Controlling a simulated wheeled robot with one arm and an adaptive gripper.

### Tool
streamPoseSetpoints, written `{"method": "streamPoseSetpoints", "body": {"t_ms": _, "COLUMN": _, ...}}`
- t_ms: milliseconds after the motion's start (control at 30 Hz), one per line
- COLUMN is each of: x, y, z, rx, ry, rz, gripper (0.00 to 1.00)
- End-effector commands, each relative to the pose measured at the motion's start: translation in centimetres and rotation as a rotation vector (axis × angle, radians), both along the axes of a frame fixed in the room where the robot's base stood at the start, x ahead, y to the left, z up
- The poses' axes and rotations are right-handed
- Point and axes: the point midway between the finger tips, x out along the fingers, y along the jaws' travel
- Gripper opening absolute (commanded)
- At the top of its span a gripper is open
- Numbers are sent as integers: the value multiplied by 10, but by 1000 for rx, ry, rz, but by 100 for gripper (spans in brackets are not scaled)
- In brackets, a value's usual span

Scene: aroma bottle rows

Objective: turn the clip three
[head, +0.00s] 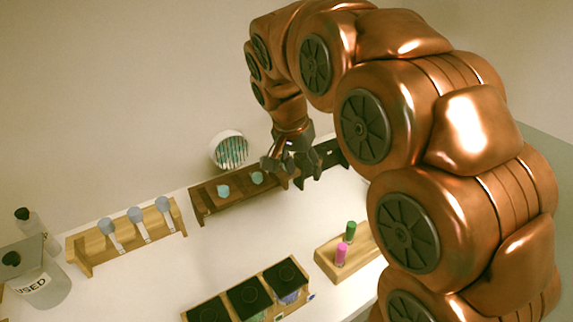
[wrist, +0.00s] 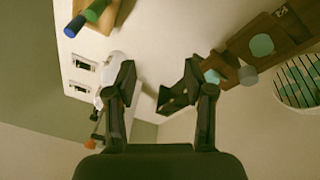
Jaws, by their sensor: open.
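No part in view is marked clip three, and I cannot tell which one it is. A dark brown wooden rack (head: 208,205) at the back carries teal round pieces, one at left (head: 223,191) and one at right (head: 257,178). In the wrist view the rack (wrist: 290,35) is at upper right, with a teal disc (wrist: 261,46) and a grey cylinder (wrist: 247,75). My gripper (head: 288,172) is open at the rack's right end, pointing down. In the wrist view its fingers (wrist: 158,82) are spread and hold nothing; the rack is beside the right finger.
A light wooden rack with several grey-topped pieces (head: 80,248) stands left. Black-topped boxes (head: 250,298) and a wooden block (head: 330,262) with pink and green bottles are in front. White table (head: 225,245) between is clear.

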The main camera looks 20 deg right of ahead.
Motion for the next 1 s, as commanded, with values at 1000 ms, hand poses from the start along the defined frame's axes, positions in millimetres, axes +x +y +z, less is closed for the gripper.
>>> {"method": "streamPoseSetpoints", "body": {"t_ms": 1000, "x": 118, "y": 12, "z": -47, "rx": -31, "ry": -198, "rz": -276, "gripper": 53}}
